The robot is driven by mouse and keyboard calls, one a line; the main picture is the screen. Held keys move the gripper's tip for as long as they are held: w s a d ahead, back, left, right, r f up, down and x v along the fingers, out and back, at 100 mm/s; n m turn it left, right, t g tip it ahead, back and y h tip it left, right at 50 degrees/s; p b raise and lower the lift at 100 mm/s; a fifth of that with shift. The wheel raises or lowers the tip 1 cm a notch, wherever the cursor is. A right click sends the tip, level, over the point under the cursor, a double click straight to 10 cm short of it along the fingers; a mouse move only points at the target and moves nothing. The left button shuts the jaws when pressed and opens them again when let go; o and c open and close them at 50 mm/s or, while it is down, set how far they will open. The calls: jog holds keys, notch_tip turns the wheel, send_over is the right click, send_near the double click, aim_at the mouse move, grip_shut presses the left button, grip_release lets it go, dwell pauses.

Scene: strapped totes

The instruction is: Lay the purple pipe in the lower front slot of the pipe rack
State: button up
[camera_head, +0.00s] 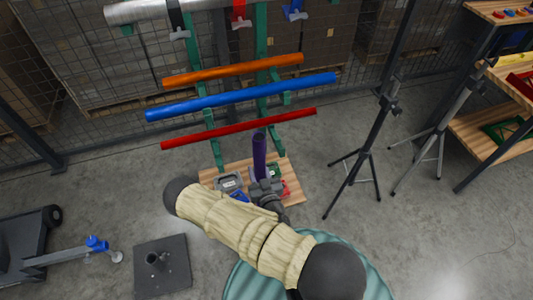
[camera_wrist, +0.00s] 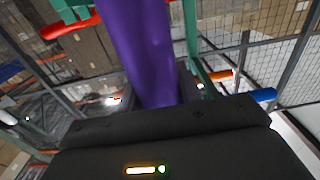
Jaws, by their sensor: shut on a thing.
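The purple pipe (camera_head: 259,152) is in my gripper (camera_head: 264,187), in front of the pipe rack. In the head view it looks foreshortened, with one end up toward the rack. The wrist view shows the purple pipe (camera_wrist: 149,50) large, running up from the jaws, which are shut on it. The green pipe rack (camera_head: 212,130) stands behind, its arms holding an orange pipe (camera_head: 235,69), a blue pipe (camera_head: 240,97) and a red pipe (camera_head: 240,129). The lower front slot cannot be made out clearly. The pipe's lower part is hidden by my gripper.
A wooden board (camera_head: 293,190) with a grey tray (camera_head: 229,182) lies at the rack's foot. Tripods (camera_head: 367,150) stand to the right, near a shelf unit (camera_head: 480,130). A dark base plate (camera_head: 162,265) is on the floor at left. A mesh fence stands behind the rack.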

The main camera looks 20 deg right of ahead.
jog(key=shift+d, duration=0.35)
jog(key=w+n+b, duration=0.7)
jog(key=n+b, duration=0.8)
jog(key=n, duration=0.2)
jog(key=shift+f+n+t, duration=0.15)
jog(key=shift+n+t, duration=0.25)
jog(key=shift+w, duration=0.15)
